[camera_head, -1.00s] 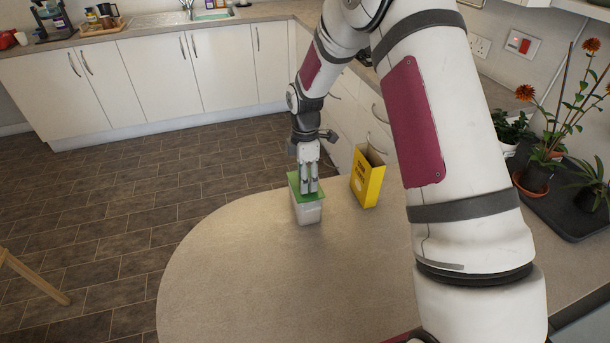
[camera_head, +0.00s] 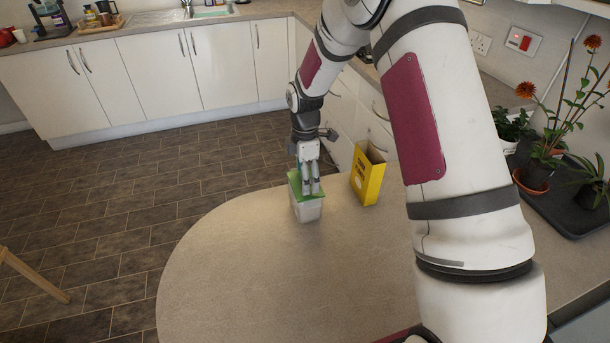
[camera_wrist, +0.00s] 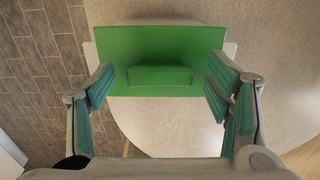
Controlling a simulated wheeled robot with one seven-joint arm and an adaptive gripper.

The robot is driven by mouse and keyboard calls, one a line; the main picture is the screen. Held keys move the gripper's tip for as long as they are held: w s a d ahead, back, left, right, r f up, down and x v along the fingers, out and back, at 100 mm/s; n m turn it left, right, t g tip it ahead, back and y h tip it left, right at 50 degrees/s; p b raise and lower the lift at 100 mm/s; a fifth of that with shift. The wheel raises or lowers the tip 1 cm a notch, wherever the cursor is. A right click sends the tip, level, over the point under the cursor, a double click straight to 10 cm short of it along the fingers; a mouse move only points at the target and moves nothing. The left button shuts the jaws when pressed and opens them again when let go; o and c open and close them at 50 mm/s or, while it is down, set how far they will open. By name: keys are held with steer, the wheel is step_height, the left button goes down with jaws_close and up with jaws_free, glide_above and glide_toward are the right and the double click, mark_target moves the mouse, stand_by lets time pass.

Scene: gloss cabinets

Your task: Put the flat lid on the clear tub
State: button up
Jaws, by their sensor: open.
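The flat green lid (camera_wrist: 160,42) with a raised block grip (camera_wrist: 160,76) lies over the top of the clear tub (camera_head: 307,211), which stands on the table near its far edge. In the head view the lid (camera_head: 294,183) is partly hidden behind my fingers. Pale edges of the tub (camera_wrist: 231,49) show beside the lid in the wrist view. I cannot tell whether the lid sits fully flat. My gripper (camera_head: 311,191) is over the lid, pointing down. In the wrist view its fingers (camera_wrist: 163,93) are open, one each side of the grip, with gaps.
A yellow box (camera_head: 367,176) with an open top stands right of the tub. Potted plants (camera_head: 545,165) on a dark tray are at the far right. The table (camera_head: 260,275) is clear in front and to the left.

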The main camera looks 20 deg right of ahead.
step_height(320, 180, up, 12)
stand_by(0.4)
steer(key=shift+f, duration=0.15)
stand_by(0.4)
steer(key=s+r+m+t, duration=0.3)
steer(key=s+r+m, duration=0.6)
steer(key=s+r, duration=0.7)
steer(key=s+r+m+t, duration=0.1)
steer(key=s+m, duration=0.7)
steer(key=s, duration=0.9)
steer(key=shift+d+r+m+t, duration=0.15)
steer(key=shift+r+m+t, duration=0.15)
steer(key=shift+m+t, duration=0.15)
steer(key=shift+c, duration=0.4)
